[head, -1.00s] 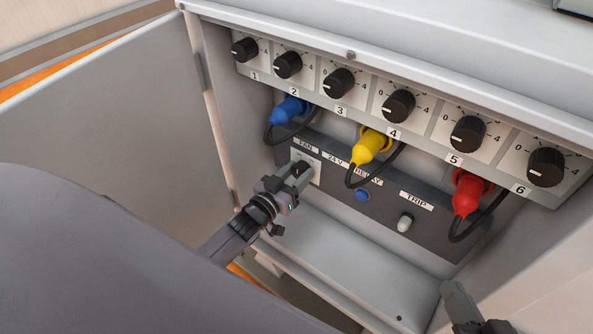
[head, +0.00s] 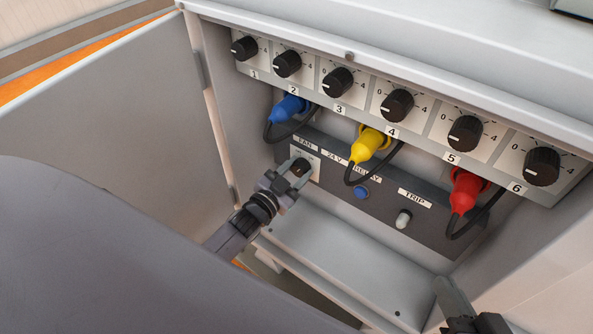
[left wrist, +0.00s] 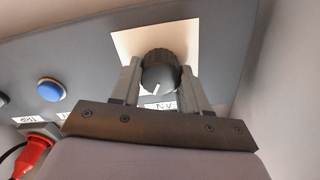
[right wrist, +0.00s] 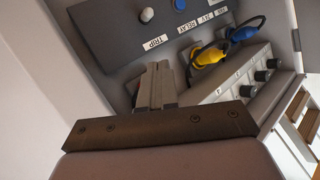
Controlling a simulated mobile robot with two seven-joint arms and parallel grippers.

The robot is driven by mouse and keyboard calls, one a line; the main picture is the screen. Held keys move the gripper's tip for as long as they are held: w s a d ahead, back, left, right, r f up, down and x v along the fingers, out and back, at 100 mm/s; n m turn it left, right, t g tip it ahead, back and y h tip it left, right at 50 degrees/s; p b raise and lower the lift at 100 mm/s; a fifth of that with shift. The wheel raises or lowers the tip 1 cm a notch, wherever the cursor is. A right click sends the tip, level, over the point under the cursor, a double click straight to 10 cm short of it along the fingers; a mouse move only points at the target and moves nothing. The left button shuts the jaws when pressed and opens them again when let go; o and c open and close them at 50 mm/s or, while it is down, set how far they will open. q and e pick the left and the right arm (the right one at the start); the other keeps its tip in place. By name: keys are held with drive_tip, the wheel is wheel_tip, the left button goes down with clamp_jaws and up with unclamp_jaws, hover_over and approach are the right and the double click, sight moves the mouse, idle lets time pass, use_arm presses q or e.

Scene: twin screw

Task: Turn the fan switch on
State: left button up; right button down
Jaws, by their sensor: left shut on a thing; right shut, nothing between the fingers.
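The fan switch is a black rotary knob (left wrist: 160,72) on a pale square plate, under the FAN label (head: 305,146) at the left end of the dark panel. A white mark on the knob shows in the left wrist view. My left gripper (head: 299,170) is shut on the knob, one finger on each side, and partly hides it in the head view. My right gripper (head: 446,288) is shut and empty at the lower right, apart from the panel; its fingers also show together in the right wrist view (right wrist: 155,85).
Above are several numbered black dials (head: 397,105) and the blue (head: 290,108), yellow (head: 368,145) and red (head: 464,192) plugs with black cables. A blue button (head: 362,193) and a white TRIP knob (head: 403,219) share the panel. The open cabinet door (head: 110,120) stands at left.

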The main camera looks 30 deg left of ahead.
use_arm(q)
drive_tip(key=o, duration=1)
drive_tip(key=shift+o, duration=0.2)
drive_tip(key=s+a+p, duration=0.1)
drive_tip(key=s+p, duration=0.1)
drive_tip(key=s, duration=0.5)
drive_tip(key=shift+p, duration=0.3)
